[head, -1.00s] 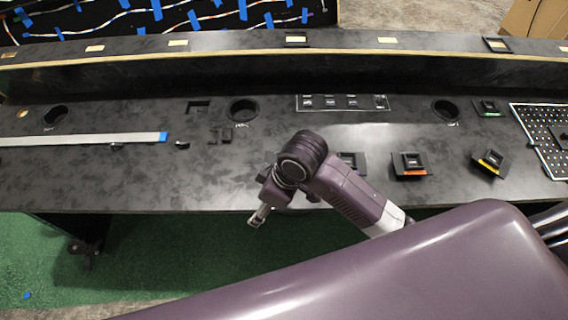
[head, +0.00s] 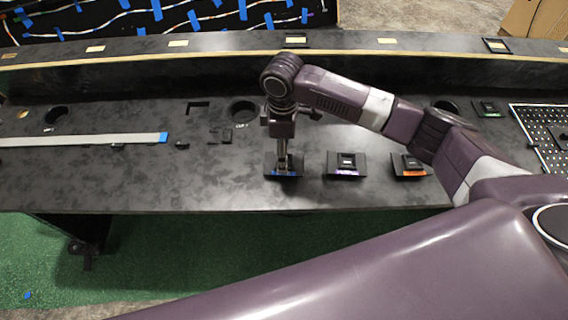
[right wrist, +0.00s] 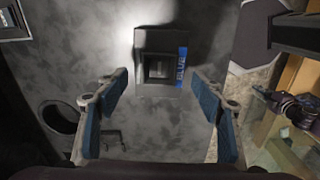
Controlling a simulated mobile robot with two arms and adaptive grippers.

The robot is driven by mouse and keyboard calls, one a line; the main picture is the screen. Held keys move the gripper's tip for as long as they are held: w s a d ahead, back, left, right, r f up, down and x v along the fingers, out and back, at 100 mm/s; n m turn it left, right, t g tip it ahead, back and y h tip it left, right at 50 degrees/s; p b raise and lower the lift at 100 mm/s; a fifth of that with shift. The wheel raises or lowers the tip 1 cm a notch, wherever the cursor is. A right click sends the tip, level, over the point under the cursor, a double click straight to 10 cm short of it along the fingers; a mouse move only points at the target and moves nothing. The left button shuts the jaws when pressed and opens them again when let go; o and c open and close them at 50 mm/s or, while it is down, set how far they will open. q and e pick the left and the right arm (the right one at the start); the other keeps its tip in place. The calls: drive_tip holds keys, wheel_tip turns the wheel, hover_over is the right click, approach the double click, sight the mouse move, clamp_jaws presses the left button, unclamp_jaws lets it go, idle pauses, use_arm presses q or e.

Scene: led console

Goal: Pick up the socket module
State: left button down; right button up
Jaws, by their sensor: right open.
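A black square socket module with a blue label reading "BLUE" (right wrist: 182,66) lies on the black console top. In the head view the same module (head: 270,170) is partly hidden by my right gripper (head: 283,158). My right gripper points down over it. In the right wrist view the right gripper (right wrist: 158,82) is open and empty, with the module ahead between its two blue-padded fingers. A gap to the module shows there. My left gripper is not in view.
A purple-labelled module (head: 346,167) and an orange-labelled module (head: 408,166) lie to the right. A grey strip (head: 80,140) lies on the left. Round holes, such as one at far left (head: 56,114), open in the console. The console's front edge is close.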

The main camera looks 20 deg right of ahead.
sight(295, 160)
wheel_tip(295, 160, down, 5)
drive_tip(key=shift+d+f+p, duration=0.15)
drive_tip(key=shift+p, duration=0.4)
drive_tip(key=shift+c, duration=0.6)
drive_tip(key=c, duration=0.8)
